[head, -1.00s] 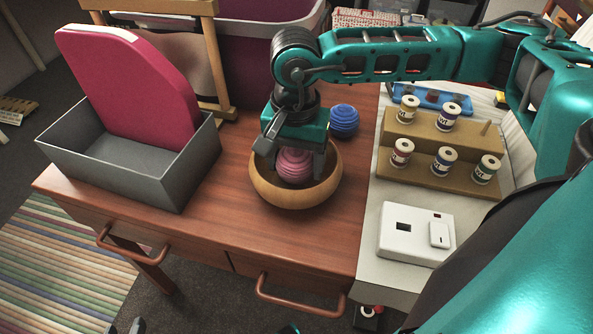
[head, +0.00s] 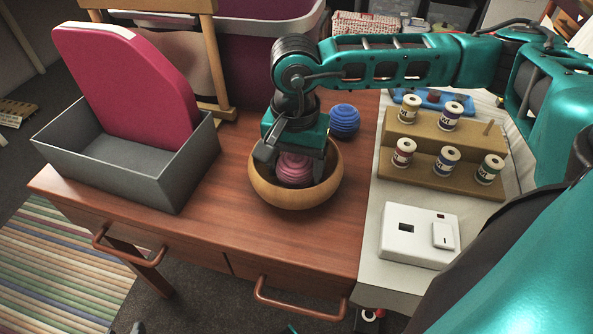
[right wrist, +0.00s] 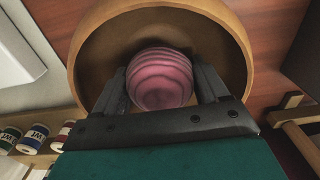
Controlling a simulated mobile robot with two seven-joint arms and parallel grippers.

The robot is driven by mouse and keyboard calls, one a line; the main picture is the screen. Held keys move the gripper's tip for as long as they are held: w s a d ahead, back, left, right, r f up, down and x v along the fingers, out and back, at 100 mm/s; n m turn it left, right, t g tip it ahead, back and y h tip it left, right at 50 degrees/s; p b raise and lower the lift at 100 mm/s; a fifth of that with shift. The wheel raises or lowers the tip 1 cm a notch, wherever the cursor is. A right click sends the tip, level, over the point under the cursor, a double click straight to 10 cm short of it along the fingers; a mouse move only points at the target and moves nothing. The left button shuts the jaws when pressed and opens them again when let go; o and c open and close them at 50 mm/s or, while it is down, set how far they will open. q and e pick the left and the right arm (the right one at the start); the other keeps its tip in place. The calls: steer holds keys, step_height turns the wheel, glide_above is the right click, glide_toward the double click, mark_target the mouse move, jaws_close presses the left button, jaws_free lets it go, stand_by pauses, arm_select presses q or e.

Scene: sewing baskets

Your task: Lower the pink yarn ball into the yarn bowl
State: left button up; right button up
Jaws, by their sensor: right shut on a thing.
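The pink yarn ball (head: 294,170) is held between the fingers of my right gripper (head: 291,172), inside the rim of the wooden yarn bowl (head: 296,198). In the right wrist view the ball (right wrist: 161,79) sits between the two dark fingers (right wrist: 160,88), with the bowl's wall (right wrist: 92,50) around it. Whether the ball touches the bowl's bottom cannot be told. The bowl stands upright on the wooden table. The gripper body hides the bowl's far rim in the head view. My left gripper is not in view.
A blue yarn ball (head: 344,120) lies just behind the bowl. A grey bin (head: 120,172) with a magenta board stands at left. At right are a wooden spool rack (head: 440,165) and a white box (head: 417,236). The table front (head: 210,235) is clear.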

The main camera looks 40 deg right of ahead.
steer(key=shift+f, duration=0.25)
steer(key=o, duration=1.1)
steer(key=shift+c, duration=0.2)
step_height(320, 180, up, 13)
steer(key=shift+p, duration=1.05)
steer(key=shift+s, duration=0.1)
